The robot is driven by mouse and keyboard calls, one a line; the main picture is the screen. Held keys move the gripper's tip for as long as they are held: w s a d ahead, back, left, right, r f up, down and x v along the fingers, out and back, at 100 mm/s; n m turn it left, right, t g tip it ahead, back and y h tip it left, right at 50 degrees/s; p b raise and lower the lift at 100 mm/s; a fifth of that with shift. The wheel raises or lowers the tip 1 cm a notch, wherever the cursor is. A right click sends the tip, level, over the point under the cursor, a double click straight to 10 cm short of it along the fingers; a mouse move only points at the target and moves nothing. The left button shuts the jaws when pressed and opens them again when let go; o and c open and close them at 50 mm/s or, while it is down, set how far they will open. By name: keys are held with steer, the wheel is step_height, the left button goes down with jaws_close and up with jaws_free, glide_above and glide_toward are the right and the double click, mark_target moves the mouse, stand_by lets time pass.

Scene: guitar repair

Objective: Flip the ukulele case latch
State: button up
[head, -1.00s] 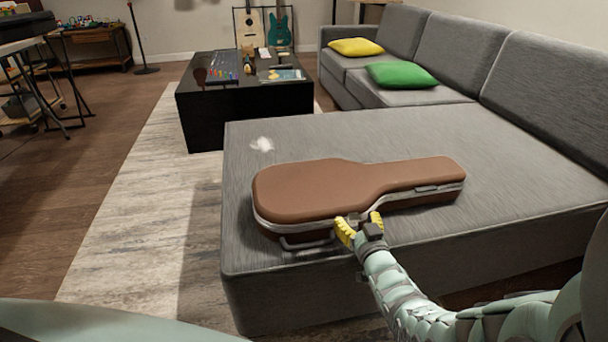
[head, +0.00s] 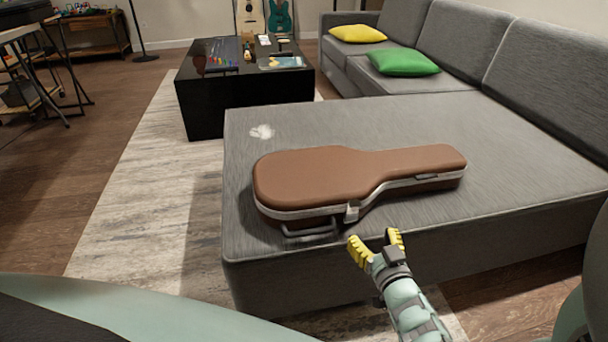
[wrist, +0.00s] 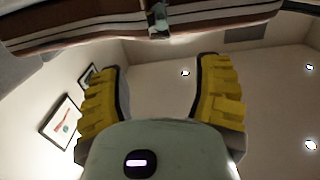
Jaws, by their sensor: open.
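The brown ukulele case (head: 330,178) lies flat on the grey sofa, its lid down on a silver rim. The latch (head: 351,212) is a small metal piece on the rim of the near side, right of the handle (head: 308,230). It also shows in the wrist view (wrist: 158,20) at the top, on the case's edge (wrist: 80,30). My gripper (head: 375,246), with yellow ribbed fingers, is open and empty. It is in front of the case, below and right of the latch, apart from it. In the wrist view my fingers (wrist: 160,85) are spread wide with nothing between them.
The grey sofa (head: 480,200) fills the middle and right. A second small latch (head: 427,177) is on the case's neck. A black table (head: 210,105) stands behind. Green (head: 403,61) and yellow (head: 358,34) pillows lie farther back.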

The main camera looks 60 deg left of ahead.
steer(key=shift+v, duration=0.95)
steer(key=shift+w+r, duration=0.1)
